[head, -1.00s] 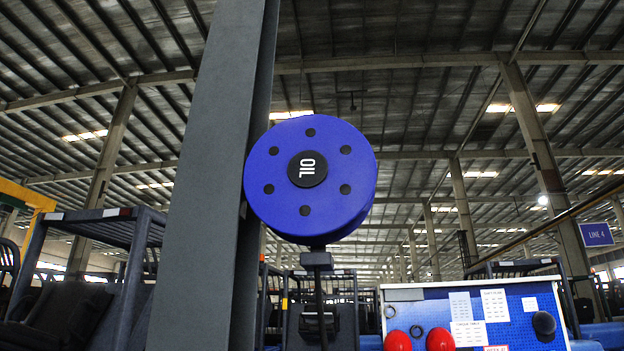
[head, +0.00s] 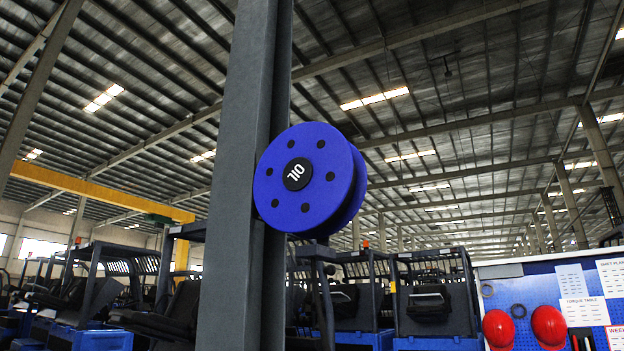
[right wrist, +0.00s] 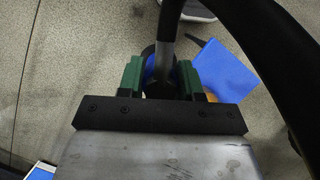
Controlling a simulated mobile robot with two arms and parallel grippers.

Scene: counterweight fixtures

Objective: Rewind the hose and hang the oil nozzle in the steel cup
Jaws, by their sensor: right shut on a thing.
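The blue hose reel (head: 308,205), with a black OIL hub, is fixed to the grey steel post in the head view. A dark hose (head: 326,300) hangs below it, hard to separate from the dark machines behind. In the right wrist view my right gripper (right wrist: 160,78) has its green fingers shut on a grey tubular part, which looks like the oil nozzle (right wrist: 167,30). A thick black curve, probably hose (right wrist: 265,60), arcs along the right side. My left gripper is not in view. I cannot make out the steel cup.
The grey post (head: 240,200) stands left of centre. Dark forklift-like machines with blue bases (head: 437,342) fill the background. A blue board (head: 535,290) with red helmets and papers is at lower right. Concrete floor (right wrist: 60,70) lies below my right gripper.

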